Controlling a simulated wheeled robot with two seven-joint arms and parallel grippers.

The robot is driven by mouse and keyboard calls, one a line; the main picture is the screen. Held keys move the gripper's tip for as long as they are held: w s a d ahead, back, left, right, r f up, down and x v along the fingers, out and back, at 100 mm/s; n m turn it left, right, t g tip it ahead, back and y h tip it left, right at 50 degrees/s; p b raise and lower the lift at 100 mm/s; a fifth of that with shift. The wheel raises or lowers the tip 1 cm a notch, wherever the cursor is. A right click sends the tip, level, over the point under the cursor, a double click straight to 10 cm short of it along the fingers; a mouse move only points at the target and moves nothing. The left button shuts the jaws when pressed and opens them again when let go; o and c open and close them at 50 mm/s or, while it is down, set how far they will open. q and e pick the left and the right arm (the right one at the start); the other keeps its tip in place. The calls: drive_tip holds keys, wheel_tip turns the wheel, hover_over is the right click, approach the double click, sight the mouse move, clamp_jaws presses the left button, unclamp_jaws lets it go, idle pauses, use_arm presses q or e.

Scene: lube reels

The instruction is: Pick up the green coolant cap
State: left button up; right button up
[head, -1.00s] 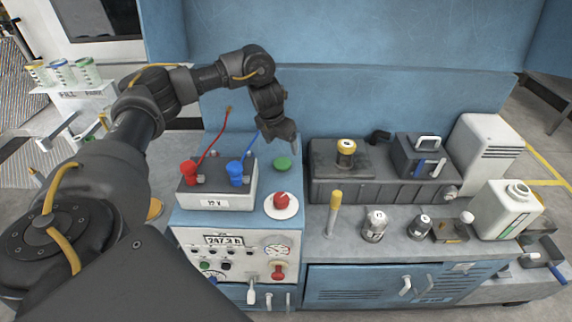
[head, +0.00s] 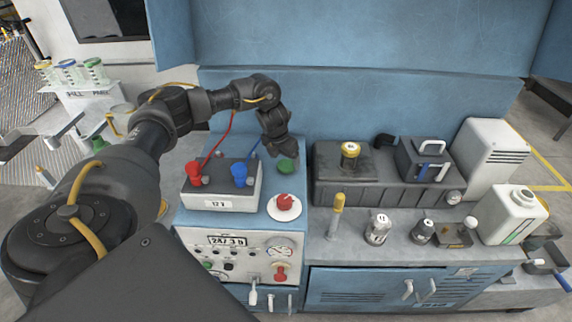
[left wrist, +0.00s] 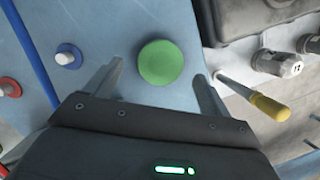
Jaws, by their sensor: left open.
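The green coolant cap (head: 286,166) sits on the blue bench top, behind the red knob and right of the battery box. It also shows in the left wrist view as a round green disc (left wrist: 161,62). My left gripper (head: 277,151) is just above and behind it, pointing down. In the left wrist view my left gripper's two fingers (left wrist: 158,82) are spread, one on each side of the cap, with gaps between. Nothing is held. I cannot tell the exact height of the fingertips over the cap. My right gripper is not in view.
A battery box (head: 222,186) with red and blue clamps stands left of the cap. A red knob on a white disc (head: 285,203) is in front. A dark engine block (head: 385,180) with a yellow cap is to the right.

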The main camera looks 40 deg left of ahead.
sight(286, 164)
use_arm(q)
drive_tip(key=shift+x, duration=1.55)
drive_tip(key=shift+c, duration=0.2)
drive_tip(key=shift+r, duration=0.1)
drive_tip(key=c, duration=1.2)
